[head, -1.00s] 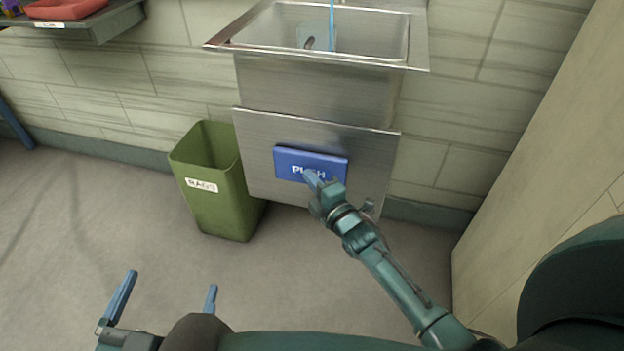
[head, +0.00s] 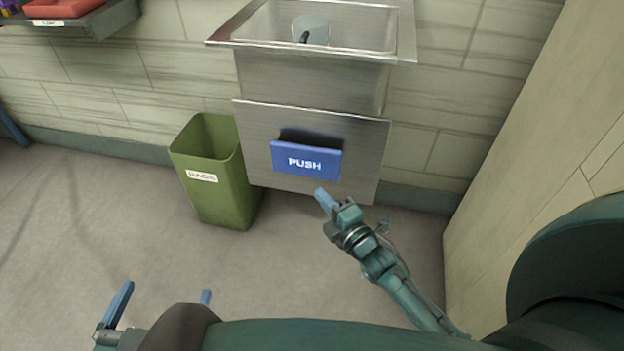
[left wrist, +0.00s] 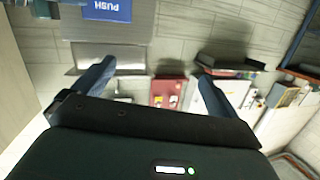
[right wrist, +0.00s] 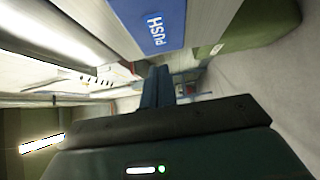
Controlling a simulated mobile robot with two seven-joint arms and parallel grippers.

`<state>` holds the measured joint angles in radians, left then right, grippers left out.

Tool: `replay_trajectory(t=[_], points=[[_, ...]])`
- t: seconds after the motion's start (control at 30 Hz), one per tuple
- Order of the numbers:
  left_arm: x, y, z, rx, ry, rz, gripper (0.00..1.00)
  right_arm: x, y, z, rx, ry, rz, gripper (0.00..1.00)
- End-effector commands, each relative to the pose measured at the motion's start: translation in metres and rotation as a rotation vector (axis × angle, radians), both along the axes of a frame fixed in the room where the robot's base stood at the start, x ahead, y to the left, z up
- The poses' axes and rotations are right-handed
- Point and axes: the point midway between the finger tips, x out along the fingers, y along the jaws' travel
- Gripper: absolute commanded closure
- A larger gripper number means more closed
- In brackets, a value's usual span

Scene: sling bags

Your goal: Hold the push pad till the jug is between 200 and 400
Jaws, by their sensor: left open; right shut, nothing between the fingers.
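The blue push pad (head: 306,160) with white PUSH lettering is on the front panel of the steel sink. It stands tilted out from the panel, with a dark gap above it. My right gripper (head: 322,196) is shut and empty, just below and in front of the pad, apart from it. The right wrist view also shows the shut fingers (right wrist: 158,88) and the pad (right wrist: 150,22). The clear jug (head: 311,29) stands in the sink basin; its marks and level are too small to read. No water stream shows. My left gripper (head: 165,296) is open and empty at lower left.
A green bin (head: 212,170) labelled RAGS stands on the floor left of the sink (head: 312,82). A grey shelf (head: 100,22) with a red item is at upper left. A pale panel (head: 540,130) rises at right. The floor in front is clear.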

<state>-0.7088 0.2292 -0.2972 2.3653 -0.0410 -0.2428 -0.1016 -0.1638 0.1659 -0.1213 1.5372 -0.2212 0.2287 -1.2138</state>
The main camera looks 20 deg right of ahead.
Motion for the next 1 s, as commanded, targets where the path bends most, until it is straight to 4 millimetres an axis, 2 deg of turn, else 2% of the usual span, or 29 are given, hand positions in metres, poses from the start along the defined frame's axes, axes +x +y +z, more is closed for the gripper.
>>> replay_trajectory(t=[0.1, 0.23, 0.8, 0.87, 0.97, 1.0], points=[[-0.001, 0.001, 0.001, 0.003, 0.023, 0.003, 0.02, -0.015, -0.003, 0.0, 0.001, 0.002, 0.0, 1.0], [-0.001, 0.001, 0.0, 0.003, 0.035, 0.003, 0.02, -0.022, -0.004, 0.0, 0.0, 0.0, 0.0, 1.0], [-0.002, 0.001, 0.0, 0.003, 0.037, 0.003, 0.02, -0.023, -0.004, 0.001, 0.0, 0.0, 0.0, 1.0], [-0.002, 0.002, 0.005, -0.003, 0.042, 0.007, 0.02, -0.023, -0.004, 0.007, 0.0, 0.0, 0.0, 1.0], [-0.006, 0.006, 0.024, -0.03, 0.066, 0.024, 0.02, -0.023, -0.004, 0.029, 0.0, -0.001, 0.001, 1.0], [-0.008, 0.009, 0.034, -0.047, 0.081, 0.035, 0.02, -0.023, -0.004, 0.042, 0.0, -0.001, 0.001, 1.0]])
